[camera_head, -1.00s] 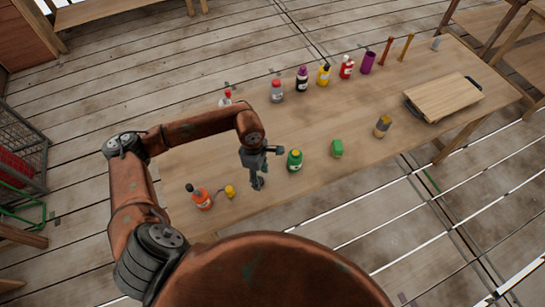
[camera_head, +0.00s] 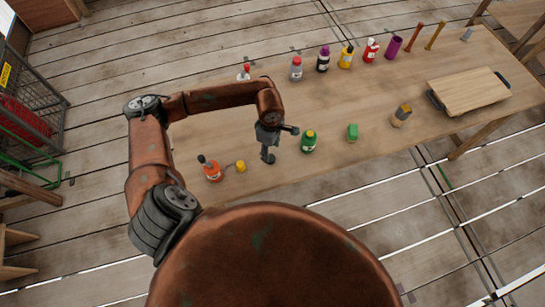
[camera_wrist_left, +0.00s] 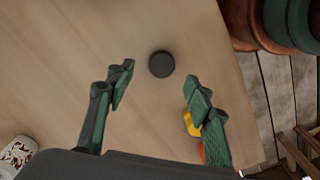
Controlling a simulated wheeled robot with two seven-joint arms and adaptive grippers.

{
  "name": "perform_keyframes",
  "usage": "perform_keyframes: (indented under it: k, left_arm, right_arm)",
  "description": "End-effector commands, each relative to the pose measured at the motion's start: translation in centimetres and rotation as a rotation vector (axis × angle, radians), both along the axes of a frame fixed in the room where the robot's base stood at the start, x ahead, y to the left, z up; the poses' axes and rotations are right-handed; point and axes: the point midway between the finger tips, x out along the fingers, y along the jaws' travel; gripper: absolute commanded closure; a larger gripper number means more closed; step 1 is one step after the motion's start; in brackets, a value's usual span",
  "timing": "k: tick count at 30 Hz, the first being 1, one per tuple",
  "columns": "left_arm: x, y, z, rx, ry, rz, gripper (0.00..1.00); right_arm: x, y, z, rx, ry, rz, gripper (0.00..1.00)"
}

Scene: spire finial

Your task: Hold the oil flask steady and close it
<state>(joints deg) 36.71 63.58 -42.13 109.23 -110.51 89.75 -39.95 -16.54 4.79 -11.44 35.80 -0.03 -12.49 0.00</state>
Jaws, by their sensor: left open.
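I cannot tell which bottle is the oil flask. My right gripper is not in view.
Several bottles, including a red one (camera_head: 370,51), and a purple cup (camera_head: 393,47) line the table's far side. A wooden board (camera_head: 470,92) lies at the right end.

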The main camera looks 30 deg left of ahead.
Motion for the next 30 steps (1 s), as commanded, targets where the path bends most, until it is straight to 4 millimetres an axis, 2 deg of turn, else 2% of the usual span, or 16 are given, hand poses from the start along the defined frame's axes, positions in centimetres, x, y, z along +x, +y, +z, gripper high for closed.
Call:
perform_keyframes:
  k: [2, 4, 10, 15, 20, 26, 30]
  left_arm:
    - [-0.1, 0.1, -0.1, 0.0, 0.002, 0.001, 0.52]
    - [0.0, 0.1, -0.7, 0.001, 0.004, 0.002, 0.52]
    - [0.5, -0.2, -3.7, -0.002, 0.007, 0.001, 0.52]
    - [0.5, -0.1, -5.2, 0.0, 0.005, 0.001, 0.52]
    - [0.6, -0.1, -5.4, 0.0, 0.003, 0.0, 0.52]
    - [0.6, -0.1, -5.4, 0.001, 0.004, 0.0, 0.52]
    - [0.6, -0.1, -5.4, 0.001, 0.004, 0.0, 0.62]
  right_arm:
    - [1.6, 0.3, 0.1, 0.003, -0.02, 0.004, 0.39]
    - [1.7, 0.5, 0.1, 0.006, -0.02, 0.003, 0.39]
    - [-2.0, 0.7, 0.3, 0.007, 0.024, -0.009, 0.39]
    - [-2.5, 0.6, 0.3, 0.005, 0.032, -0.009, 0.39]
    - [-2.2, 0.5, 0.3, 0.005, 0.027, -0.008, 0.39]
    - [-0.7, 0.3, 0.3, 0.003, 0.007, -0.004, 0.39]
    - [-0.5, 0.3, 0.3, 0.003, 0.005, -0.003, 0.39]
